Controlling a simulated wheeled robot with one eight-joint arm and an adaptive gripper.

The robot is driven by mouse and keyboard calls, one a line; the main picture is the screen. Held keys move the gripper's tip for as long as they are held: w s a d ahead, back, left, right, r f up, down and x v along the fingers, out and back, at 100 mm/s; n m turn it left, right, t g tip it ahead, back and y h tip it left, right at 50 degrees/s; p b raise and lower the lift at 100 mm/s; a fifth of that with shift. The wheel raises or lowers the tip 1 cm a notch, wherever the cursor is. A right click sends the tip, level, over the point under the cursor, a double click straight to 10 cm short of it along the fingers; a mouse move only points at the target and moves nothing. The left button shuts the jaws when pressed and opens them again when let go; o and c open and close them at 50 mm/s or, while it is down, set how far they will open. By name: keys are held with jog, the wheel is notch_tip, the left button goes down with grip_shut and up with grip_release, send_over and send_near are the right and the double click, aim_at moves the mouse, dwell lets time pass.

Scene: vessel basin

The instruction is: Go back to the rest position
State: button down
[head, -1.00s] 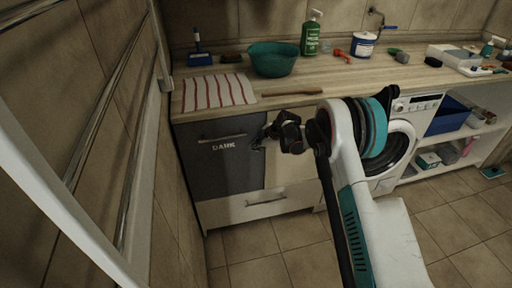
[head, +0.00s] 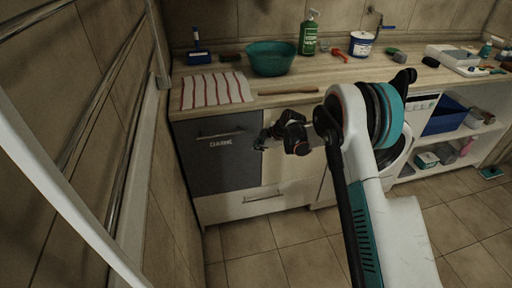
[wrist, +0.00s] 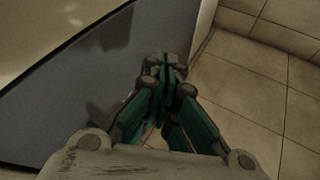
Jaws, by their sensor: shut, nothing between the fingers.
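My gripper (head: 262,141) is in front of the cabinet, below the counter edge, near the right side of the dark drawer front labelled in white. In the wrist view my gripper (wrist: 163,68) has its green and grey fingers together with nothing between them. The dark panel (wrist: 95,85) lies beyond the fingers there, with floor tiles to the right. My arm reaches in from the lower right of the head view and hides part of the washing machine.
The counter (head: 330,72) holds a teal basin (head: 272,60), a striped cloth (head: 216,91), a green bottle (head: 309,36) and a white-blue tub (head: 361,44). A wooden stick (head: 288,91) lies near its front edge. A wall with rails stands at left. The floor (head: 245,240) is clear.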

jog(key=s+d+r+m+t+h+p, duration=0.1)
jog(key=s+d+r+m, duration=0.2)
jog(key=s+d+r, duration=0.5)
jog(key=s+d+r+m+h, duration=0.15)
jog(key=s+r+m, duration=0.35)
jog(key=r, duration=0.7)
jog(key=s+d+r+m+t+h+p, duration=0.1)
jog(key=s+d+r+m, duration=0.1)
jog(key=s+d+r, duration=0.55)
jog(key=s+d+r+m+h, duration=0.1)
jog(key=s+d+m, duration=0.1)
jog(key=s, duration=0.7)
jog(key=s+d+r+m, duration=0.1)
jog(key=s+d+m, duration=0.2)
jog(key=s, duration=0.6)
jog(key=s+d+r+m+t+h, duration=0.1)
jog(key=s+d+m, duration=0.2)
jog(key=s+m, duration=0.2)
jog(key=s, duration=0.3)
jog(key=shift+s+d+r+h, duration=0.15)
jog(key=shift+s+d+h, duration=0.1)
jog(key=shift+s+h, duration=0.15)
